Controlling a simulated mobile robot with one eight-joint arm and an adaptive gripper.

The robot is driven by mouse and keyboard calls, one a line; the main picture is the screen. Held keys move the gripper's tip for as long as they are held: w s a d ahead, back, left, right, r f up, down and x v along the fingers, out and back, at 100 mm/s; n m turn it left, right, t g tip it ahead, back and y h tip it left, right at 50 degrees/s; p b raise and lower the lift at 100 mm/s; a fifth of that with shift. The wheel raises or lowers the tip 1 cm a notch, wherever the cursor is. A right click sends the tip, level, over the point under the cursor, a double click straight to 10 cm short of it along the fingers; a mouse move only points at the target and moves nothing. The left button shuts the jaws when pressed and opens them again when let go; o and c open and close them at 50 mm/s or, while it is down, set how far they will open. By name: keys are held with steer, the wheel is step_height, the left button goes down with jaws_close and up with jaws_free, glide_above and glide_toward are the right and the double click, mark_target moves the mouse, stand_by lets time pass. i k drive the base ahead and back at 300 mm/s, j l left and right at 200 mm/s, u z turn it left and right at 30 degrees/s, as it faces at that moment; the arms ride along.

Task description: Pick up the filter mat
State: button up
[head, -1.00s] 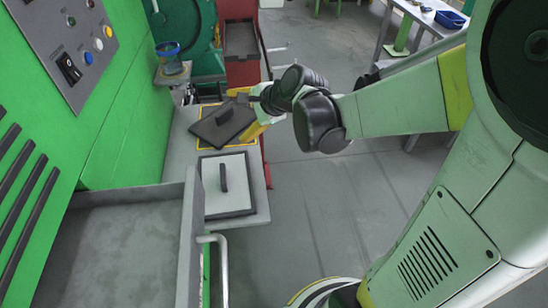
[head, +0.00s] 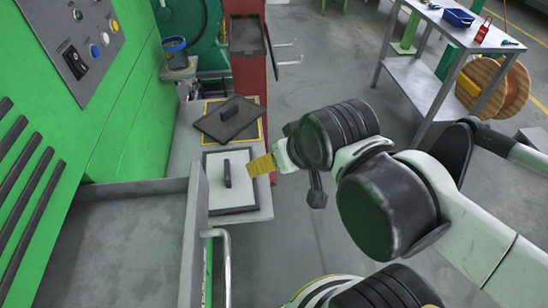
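A white filter mat (head: 240,184) with a dark rim and a dark upright handle (head: 227,173) lies flat on the grey ledge. A dark grey mat (head: 216,125) with a similar handle (head: 229,113) lies behind it, turned askew over a yellow-bordered area. My gripper (head: 262,165) shows its yellow finger part just right of the white mat's handle, with a small gap between them in the picture. It comes in from the right. The fingers are seen edge-on, so their opening does not show, and no mat is seen lifted in them.
A grey open tray (head: 118,235) with a raised wall is at the front left, beside the green machine (head: 110,120). A blue-rimmed jar (head: 174,52) and a red cabinet (head: 250,78) stand behind. A workbench (head: 425,70) is at the back right.

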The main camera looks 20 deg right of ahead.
mark_target(232, 191)
steer(key=k+l+u, duration=0.2)
steer(key=l, duration=0.45)
steer(key=k+l+u, duration=0.25)
steer(key=k+l, duration=0.25)
steer(key=k+l+u, duration=0.2)
steer(key=k+l, duration=0.2)
steer(key=l, duration=0.25)
steer(key=i, duration=0.5)
